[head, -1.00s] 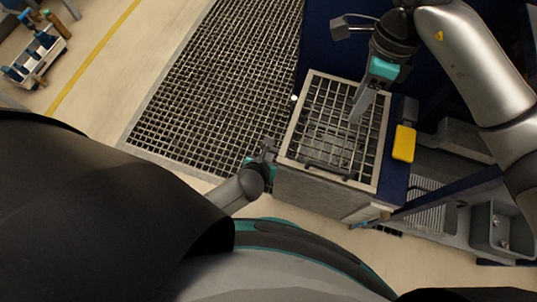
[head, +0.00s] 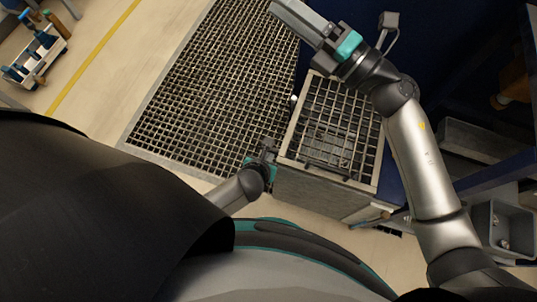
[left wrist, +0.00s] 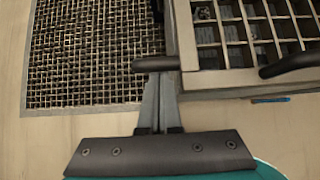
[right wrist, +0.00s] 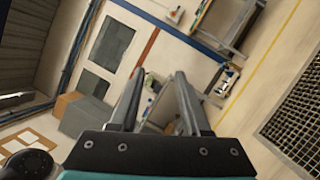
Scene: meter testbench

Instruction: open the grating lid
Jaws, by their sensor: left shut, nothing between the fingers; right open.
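The grating lid (head: 345,105) is a pale metal grid that lies flat on a grey box (head: 315,187) in the head view. Its dark handle (head: 325,167) runs along the near edge; it also shows at the right of the left wrist view (left wrist: 290,65). My left gripper (head: 268,148) is shut and empty beside the box's near left corner. In the left wrist view its fingers (left wrist: 158,92) are together, left of the lid's frame. My right gripper (head: 292,14) is open and empty, beyond the box; its spread fingers (right wrist: 160,105) show in the right wrist view.
A large floor grating (head: 205,100) lies left of the box. My right forearm crosses the box's right side and hides part of it. A grey bin (head: 495,225) stands at the right. A tool caddy (head: 38,55) is far left. The pale floor is open there.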

